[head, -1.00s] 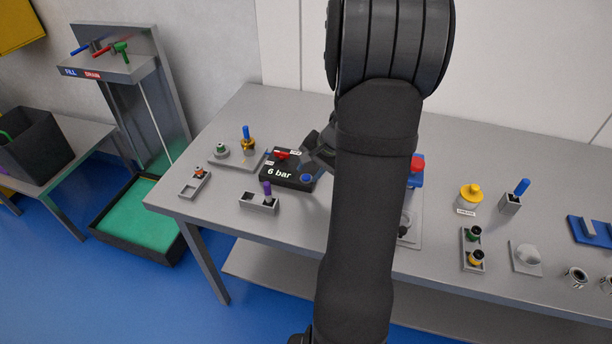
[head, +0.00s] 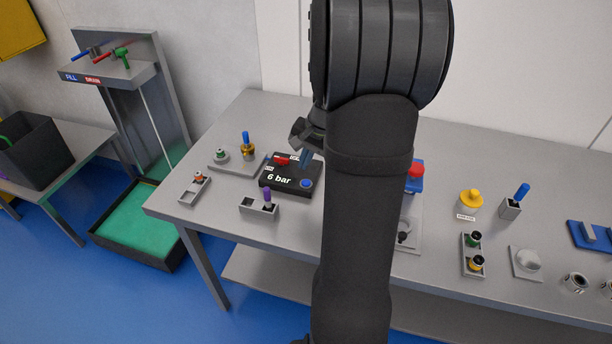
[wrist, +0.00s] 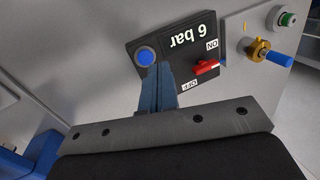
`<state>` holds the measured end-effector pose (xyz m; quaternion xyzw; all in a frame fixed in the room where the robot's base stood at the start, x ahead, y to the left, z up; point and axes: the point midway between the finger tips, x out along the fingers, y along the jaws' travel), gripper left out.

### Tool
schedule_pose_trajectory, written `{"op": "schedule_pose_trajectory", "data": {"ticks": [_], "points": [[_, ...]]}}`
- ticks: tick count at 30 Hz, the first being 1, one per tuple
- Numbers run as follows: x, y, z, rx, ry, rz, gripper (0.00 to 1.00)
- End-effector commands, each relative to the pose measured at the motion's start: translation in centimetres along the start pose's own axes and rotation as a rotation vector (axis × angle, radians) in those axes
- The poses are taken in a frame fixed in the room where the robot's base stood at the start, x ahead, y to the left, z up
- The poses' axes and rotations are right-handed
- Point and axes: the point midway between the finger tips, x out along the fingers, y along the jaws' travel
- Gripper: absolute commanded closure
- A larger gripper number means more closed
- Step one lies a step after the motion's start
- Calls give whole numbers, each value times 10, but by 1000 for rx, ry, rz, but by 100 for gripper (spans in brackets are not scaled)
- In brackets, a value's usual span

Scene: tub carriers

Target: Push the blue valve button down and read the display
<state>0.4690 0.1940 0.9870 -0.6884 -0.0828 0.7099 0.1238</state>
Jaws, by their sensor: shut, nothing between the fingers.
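The black valve box (head: 268,186) sits on the grey table, with "6 bar" in white on its front. Its blue button (head: 306,183) is at the box's right front corner; it also shows in the wrist view (wrist: 146,56). A red lever (wrist: 205,66) sits between ON and OFF labels on the box. My gripper (head: 305,164) is shut and empty, its bluish fingers pointing down over the box, behind the button in the head view. In the wrist view the fingertips (wrist: 158,68) appear right beside the button; whether they touch anything is unclear.
A purple-handled holder (head: 262,206) stands in front of the box. A plate with a brass valve and blue handle (head: 246,140) lies to its left. My arm hides the table right of the box; a red button on a blue block (head: 416,172) shows beyond it.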

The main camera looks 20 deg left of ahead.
Motion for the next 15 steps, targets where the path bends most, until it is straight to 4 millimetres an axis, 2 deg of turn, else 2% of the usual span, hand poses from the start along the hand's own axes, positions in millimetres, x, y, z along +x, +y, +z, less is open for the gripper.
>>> {"op": "schedule_pose_trajectory", "data": {"ticks": [3, 7, 12, 15], "points": [[-31, -13, 2, -47, 11, 102, 100], [-58, -18, 3, -63, 32, 199, 100], [-78, -21, 3, -64, 55, 269, 100], [-82, -21, 3, -63, 59, 281, 100]]}}
